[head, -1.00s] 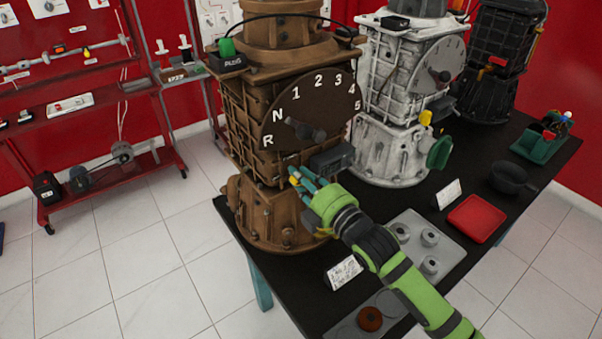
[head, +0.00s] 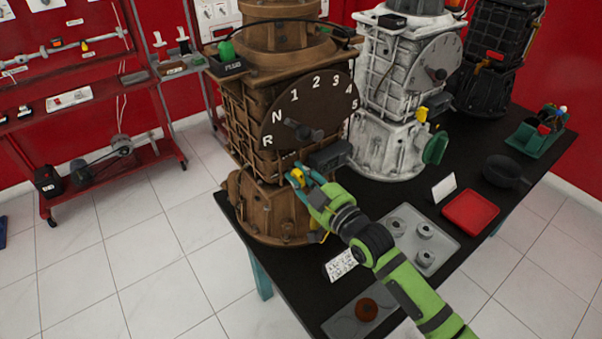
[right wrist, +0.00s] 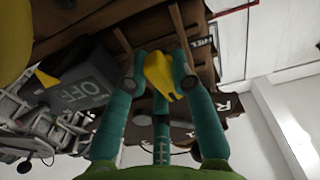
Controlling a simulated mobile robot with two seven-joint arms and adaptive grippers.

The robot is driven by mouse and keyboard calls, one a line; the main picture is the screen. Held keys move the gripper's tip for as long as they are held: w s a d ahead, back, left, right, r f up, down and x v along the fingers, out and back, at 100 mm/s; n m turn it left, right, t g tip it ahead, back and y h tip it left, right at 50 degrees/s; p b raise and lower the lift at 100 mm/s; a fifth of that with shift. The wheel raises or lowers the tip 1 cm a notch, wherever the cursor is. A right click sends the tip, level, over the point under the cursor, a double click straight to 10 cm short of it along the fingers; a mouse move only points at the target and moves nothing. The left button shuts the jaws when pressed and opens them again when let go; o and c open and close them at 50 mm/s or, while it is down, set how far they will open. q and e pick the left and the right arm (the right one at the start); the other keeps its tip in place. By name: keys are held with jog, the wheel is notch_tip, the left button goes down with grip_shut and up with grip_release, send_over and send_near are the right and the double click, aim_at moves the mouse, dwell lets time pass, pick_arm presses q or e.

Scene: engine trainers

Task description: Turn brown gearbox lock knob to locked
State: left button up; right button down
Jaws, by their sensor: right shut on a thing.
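The brown gearbox (head: 262,205) stands upright at the left end of the black table, with its gear dial (head: 310,108) facing me. Its yellow lock knob (head: 298,176) is low on the front, below the dial. My right gripper (head: 304,178) is shut on the knob. I cannot read the knob's setting. My left gripper is not in view.
A grey box (head: 331,156) juts out just right of the knob; in the right wrist view it is marked OFF (right wrist: 86,88). A white gearbox (head: 385,150) and a black one stand beyond. A grey tray (head: 455,240), red tray (head: 472,211) and white card (head: 341,265) lie near my arm.

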jog(key=shift+f+m, duration=0.1)
jog(key=shift+m, duration=1)
jog(key=c, duration=1)
grip_release()
jog(key=shift+c, duration=0.2)
jog(key=v, duration=1.2)
